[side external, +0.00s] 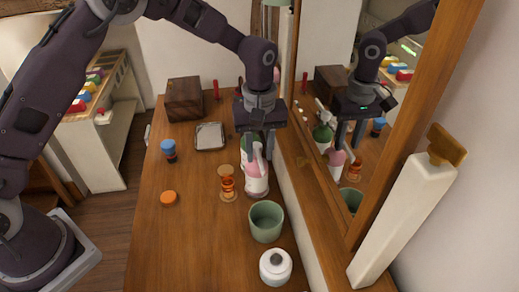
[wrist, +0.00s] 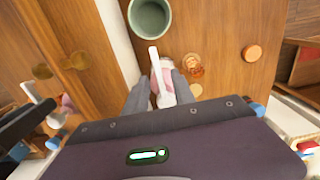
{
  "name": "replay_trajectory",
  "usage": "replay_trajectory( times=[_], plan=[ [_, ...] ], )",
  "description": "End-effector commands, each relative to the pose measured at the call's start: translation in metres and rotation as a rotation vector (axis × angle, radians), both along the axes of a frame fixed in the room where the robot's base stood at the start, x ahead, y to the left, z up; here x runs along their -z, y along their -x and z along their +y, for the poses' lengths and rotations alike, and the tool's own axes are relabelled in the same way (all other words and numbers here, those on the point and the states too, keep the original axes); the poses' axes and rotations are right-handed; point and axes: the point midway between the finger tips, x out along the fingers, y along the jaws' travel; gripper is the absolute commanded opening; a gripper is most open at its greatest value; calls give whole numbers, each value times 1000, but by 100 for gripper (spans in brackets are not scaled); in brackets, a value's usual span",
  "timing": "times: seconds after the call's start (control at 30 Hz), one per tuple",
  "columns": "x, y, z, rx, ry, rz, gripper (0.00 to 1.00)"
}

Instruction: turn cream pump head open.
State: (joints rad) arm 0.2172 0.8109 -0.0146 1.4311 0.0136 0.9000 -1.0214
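The cream pump (side external: 256,180) is a white and pink bottle standing upright on the wooden top near the mirror. In the wrist view its white pump head (wrist: 154,58) has the spout pointing up the picture, and the pink part (wrist: 167,74) shows below. My gripper (side external: 258,153) points down over the bottle, with one finger on each side of the head. In the wrist view the grey fingers of my gripper (wrist: 160,92) flank the white head closely. Whether they touch it is unclear. The fingers hide part of the head and neck.
An orange hourglass-like item (side external: 227,184) is close on the left. A green item (side external: 245,146) is partly hidden behind my fingers. The mirror (side external: 345,100) borders the right.

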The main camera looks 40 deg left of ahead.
Motion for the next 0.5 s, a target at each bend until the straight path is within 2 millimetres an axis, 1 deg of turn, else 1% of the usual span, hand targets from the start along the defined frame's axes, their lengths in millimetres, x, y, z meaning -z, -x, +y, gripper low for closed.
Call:
replay_trajectory(
  times=[0.1, 0.17, 0.2, 0.27, 0.5],
  plan=[
    [0, 0, 0, 0, 0, 0, 31],
    [0, 0, 0, 0, 0, 0, 19],
    [0, 0, 0, 0, 0, 0, 11],
    [-1, 0, 0, 0, 0, 0, 0],
    [-1, 0, 0, 0, 1, -1, 0]
  ],
)
